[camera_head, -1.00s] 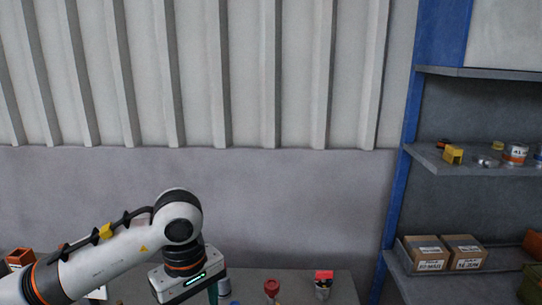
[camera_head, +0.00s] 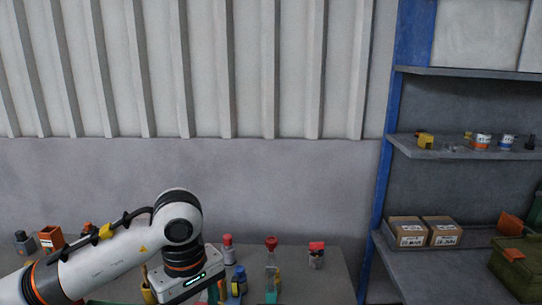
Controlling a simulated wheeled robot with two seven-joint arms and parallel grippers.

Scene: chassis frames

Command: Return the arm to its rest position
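My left arm comes in from the lower left, white with dark and orange joint rings. It is bent at a joint above the table (camera_head: 335,283). Its gripper body (camera_head: 190,285) points down among the items on the table. The fingers are too hidden to tell whether they are open or shut, or whether they hold anything. My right arm and gripper are not in view.
A red-capped bottle (camera_head: 228,250), a blue bottle (camera_head: 240,279), a clear red-topped bottle (camera_head: 271,268) and a red-topped jar (camera_head: 316,255) stand by the gripper. An orange bin (camera_head: 50,238) is at left. A blue-framed shelf (camera_head: 460,154) with boxes (camera_head: 407,232) stands right.

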